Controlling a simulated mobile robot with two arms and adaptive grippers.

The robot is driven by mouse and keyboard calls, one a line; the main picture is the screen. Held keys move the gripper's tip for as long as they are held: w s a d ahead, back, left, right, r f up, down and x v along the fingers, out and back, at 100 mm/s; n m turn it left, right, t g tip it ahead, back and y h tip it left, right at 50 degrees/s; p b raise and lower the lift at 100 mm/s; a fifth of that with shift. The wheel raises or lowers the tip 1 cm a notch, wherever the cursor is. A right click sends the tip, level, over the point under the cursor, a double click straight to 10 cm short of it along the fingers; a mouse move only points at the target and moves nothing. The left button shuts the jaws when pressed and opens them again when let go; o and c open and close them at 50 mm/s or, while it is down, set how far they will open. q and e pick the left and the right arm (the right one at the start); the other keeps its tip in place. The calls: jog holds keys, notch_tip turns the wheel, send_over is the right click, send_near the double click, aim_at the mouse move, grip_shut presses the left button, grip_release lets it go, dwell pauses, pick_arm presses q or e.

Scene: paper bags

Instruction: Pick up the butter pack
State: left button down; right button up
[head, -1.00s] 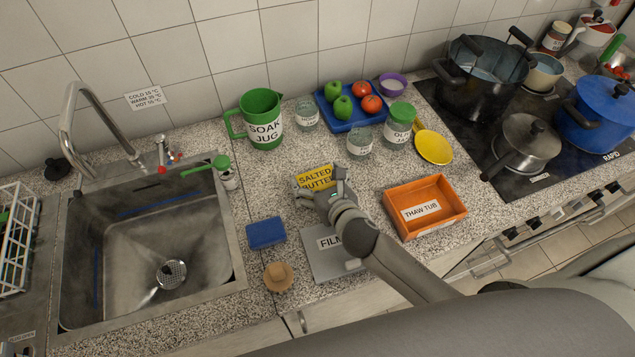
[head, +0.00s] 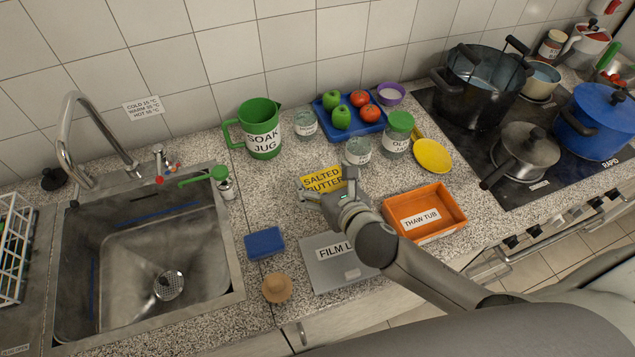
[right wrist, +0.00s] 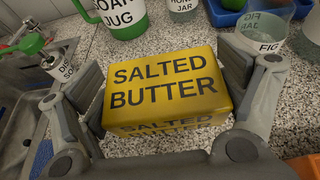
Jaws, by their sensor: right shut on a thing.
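The butter pack (head: 321,179) is a yellow block labelled "SALTED BUTTER" in the middle of the counter. In the right wrist view the butter pack (right wrist: 168,88) fills the space between the fingers. My right gripper (head: 328,193) is shut on it, one finger at each short end; the gripper also shows in the right wrist view (right wrist: 165,95). In the head view my gripper covers part of the pack's near side. I cannot tell whether the pack is clear of the counter. My left gripper is not in view.
The soak jug (head: 262,130) stands behind left, with glass jars (head: 357,151) behind right. The orange thaw tub (head: 427,211) is to the right. A grey film box (head: 325,272), blue sponge (head: 264,243) and brown item (head: 277,288) lie in front. The sink (head: 140,250) is left.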

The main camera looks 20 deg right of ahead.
aim_at(330, 188)
jog(key=s+r, duration=0.2)
jog(key=shift+d+r, duration=0.25)
jog(key=shift+r, duration=0.05)
jog(key=d+v, duration=0.2)
jog(key=v, duration=0.7)
jog(key=shift+s+r, duration=0.15)
jog(key=shift+r, duration=0.1)
jog(key=w+m+h+b, duration=0.1)
jog(key=m+h+b, duration=0.1)
jog(key=w+m+g+h+b, duration=0.1)
jog(key=m+h+b, duration=0.1)
jog(key=h, duration=0.1)
jog(key=w+r+m+h+b, duration=0.1)
jog(key=m+h+b, duration=0.1)
jog(key=m+h, duration=0.1)
jog(key=shift+w+a+g, duration=0.15)
jog(key=shift+w+g, duration=0.1)
jog(key=shift+g, duration=0.05)
